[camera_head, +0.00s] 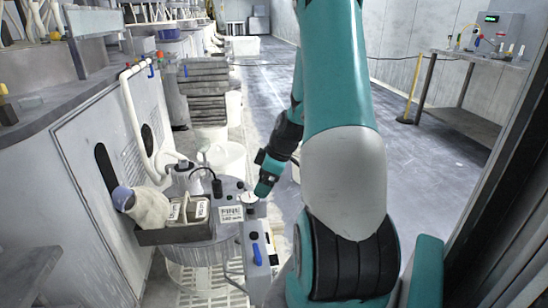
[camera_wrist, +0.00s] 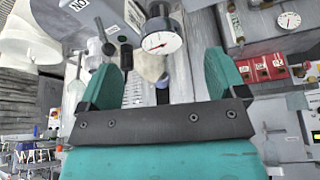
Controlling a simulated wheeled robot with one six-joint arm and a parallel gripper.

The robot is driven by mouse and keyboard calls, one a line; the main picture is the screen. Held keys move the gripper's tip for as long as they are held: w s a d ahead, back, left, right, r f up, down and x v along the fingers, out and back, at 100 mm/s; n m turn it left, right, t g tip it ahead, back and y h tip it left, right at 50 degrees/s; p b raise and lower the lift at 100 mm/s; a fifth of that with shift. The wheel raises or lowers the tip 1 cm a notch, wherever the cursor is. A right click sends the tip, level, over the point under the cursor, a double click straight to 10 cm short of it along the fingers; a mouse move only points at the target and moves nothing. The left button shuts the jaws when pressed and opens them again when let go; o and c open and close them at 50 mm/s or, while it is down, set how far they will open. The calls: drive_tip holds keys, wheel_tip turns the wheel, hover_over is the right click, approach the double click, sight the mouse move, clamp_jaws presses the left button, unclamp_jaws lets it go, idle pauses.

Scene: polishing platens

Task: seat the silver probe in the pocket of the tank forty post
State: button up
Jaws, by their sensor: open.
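My gripper (camera_head: 262,188) is at the far side of the round grey drum top (camera_head: 200,240), close to a small white dial. In the wrist view its two teal fingers (camera_wrist: 163,64) are wide apart. A round dial gauge with a red needle (camera_wrist: 157,43) shows beyond the fingertips, with a pale beige piece (camera_wrist: 150,66) just under it. Nothing appears held between the fingers. A dark cable (camera_head: 212,178) loops over fittings on the drum top. I cannot tell the silver probe or the tank forty post and its pocket surely from the other fittings.
A grey tray (camera_head: 160,236) with a cloth bundle (camera_head: 147,207) and pale blocks sits at the drum's near left. A label plate (camera_head: 231,214) stands beside it.

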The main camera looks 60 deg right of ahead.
drive_tip(key=p+v, duration=0.1)
drive_tip(key=v, duration=0.6)
drive_tip(key=shift+s+r, duration=0.15)
drive_tip(key=shift+r, duration=0.15)
drive_tip(key=w+a+r+g+y, duration=0.1)
drive_tip(key=w+a+r, duration=0.15)
drive_tip(key=a, duration=0.55)
drive_tip(key=w+a+r+n, duration=0.1)
drive_tip(key=a+r, duration=0.2)
drive_tip(key=a, duration=0.5)
drive_tip(key=w+a+r+g+y, duration=0.1)
drive_tip(key=w+a+r, duration=0.1)
drive_tip(key=a, duration=0.5)
drive_tip(key=s+a+r+n+g, duration=0.1)
drive_tip(key=s+a+r, duration=0.1)
drive_tip(key=s+a, duration=0.6)
drive_tip(key=s+a+r+g, duration=0.1)
drive_tip(key=s+a+r, duration=0.1)
drive_tip(key=s+a, duration=0.6)
wheel_tip(320, 180, up, 17)
drive_tip(key=w+a+p, duration=0.2)
drive_tip(key=p, duration=1.4)
drive_tip(key=shift+a+p, duration=0.2)
drive_tip(key=shift+p, duration=0.1)
